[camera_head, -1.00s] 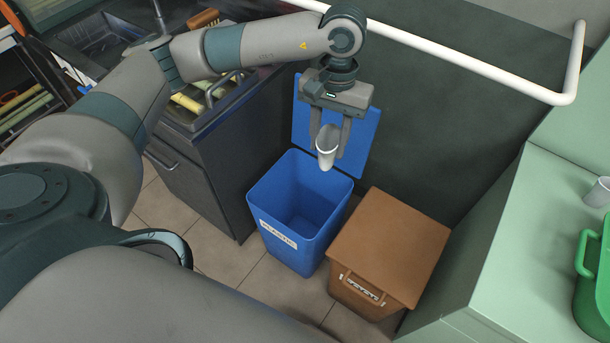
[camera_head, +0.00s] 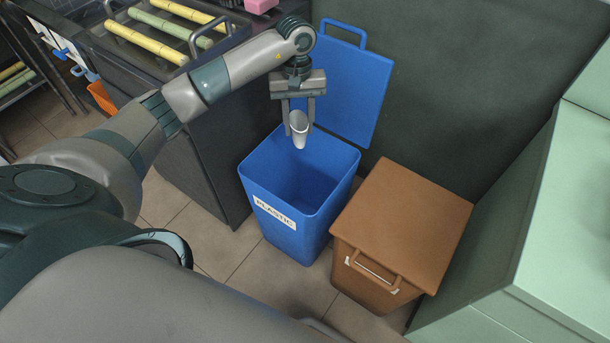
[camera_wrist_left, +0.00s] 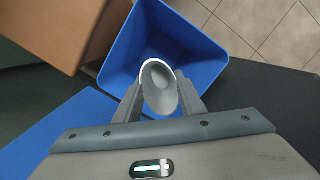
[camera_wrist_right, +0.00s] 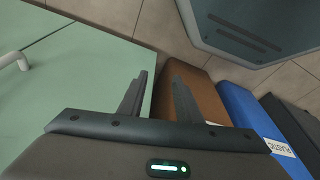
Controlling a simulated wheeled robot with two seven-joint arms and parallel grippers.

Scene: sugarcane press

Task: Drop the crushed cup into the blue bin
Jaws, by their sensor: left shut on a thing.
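The crushed cup (camera_head: 299,128) is grey-white and tilted, held between the fingers of my left gripper (camera_head: 299,112). In the left wrist view the cup (camera_wrist_left: 159,88) sits between the two fingers of the left gripper (camera_wrist_left: 160,100), with the bin opening behind it. The blue bin (camera_head: 285,215) bears a PLASTIC label and its lid (camera_head: 345,85) stands open against the wall. The cup is above the bin's opening in the head view. My right gripper (camera_wrist_right: 158,80) is open and empty in the right wrist view; it does not show in the head view.
A brown bin (camera_head: 410,220) with a shut lid stands right of the blue bin. A dark cabinet (camera_head: 185,130) stands to the left, carrying a tray of yellow and green canes (camera_head: 160,35). A pale green counter (camera_head: 560,200) is at the right.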

